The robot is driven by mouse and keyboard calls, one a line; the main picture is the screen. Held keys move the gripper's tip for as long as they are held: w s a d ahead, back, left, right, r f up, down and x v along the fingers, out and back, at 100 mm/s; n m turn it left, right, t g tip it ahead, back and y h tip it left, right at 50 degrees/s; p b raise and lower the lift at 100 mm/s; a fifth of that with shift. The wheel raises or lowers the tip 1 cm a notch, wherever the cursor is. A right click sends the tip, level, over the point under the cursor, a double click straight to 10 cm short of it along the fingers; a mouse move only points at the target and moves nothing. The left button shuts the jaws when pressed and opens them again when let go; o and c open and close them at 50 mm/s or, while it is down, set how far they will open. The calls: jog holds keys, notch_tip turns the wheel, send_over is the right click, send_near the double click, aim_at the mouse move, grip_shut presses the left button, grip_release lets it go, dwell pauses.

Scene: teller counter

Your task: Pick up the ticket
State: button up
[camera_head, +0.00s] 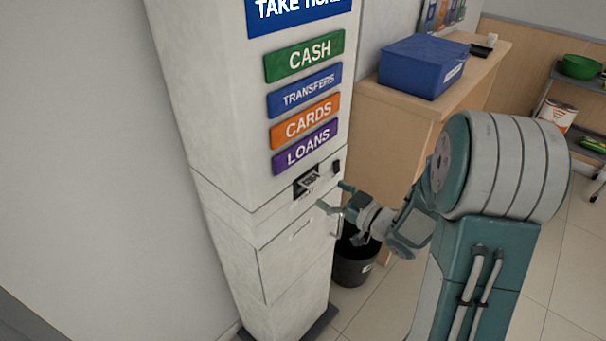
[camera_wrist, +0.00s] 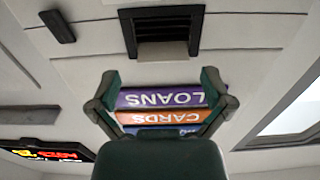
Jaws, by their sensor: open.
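The ticket (camera_head: 308,182) is a small pale slip sticking out of the dark slot (camera_head: 300,188) in the white ticket machine (camera_head: 222,110), below the purple LOANS button. In the wrist view, which is upside down, the pale ticket (camera_wrist: 162,52) hangs at the dark slot (camera_wrist: 168,26), centred between the fingers in the picture. My gripper (camera_head: 333,197) is just to the right of and slightly below the slot. Its fingers (camera_wrist: 160,80) are spread apart with nothing between them. The ticket's inner end is hidden in the slot.
CASH (camera_head: 305,56), TRANSFERS (camera_head: 304,90), CARDS (camera_head: 305,121) and LOANS (camera_head: 306,148) buttons line the machine's front. A black bin (camera_head: 352,266) stands on the floor behind my gripper. A wooden counter (camera_head: 395,108) with a blue box (camera_head: 420,72) is behind my arm.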

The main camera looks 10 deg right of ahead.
aim_at(304, 176)
jog(key=x, duration=0.4)
jog(key=r+x, duration=0.1)
jog(key=x, duration=0.1)
jog(key=shift+s+a, duration=0.1)
jog(key=shift+s, duration=0.05)
jog(key=c, duration=0.4)
jog(key=shift+c, duration=0.2)
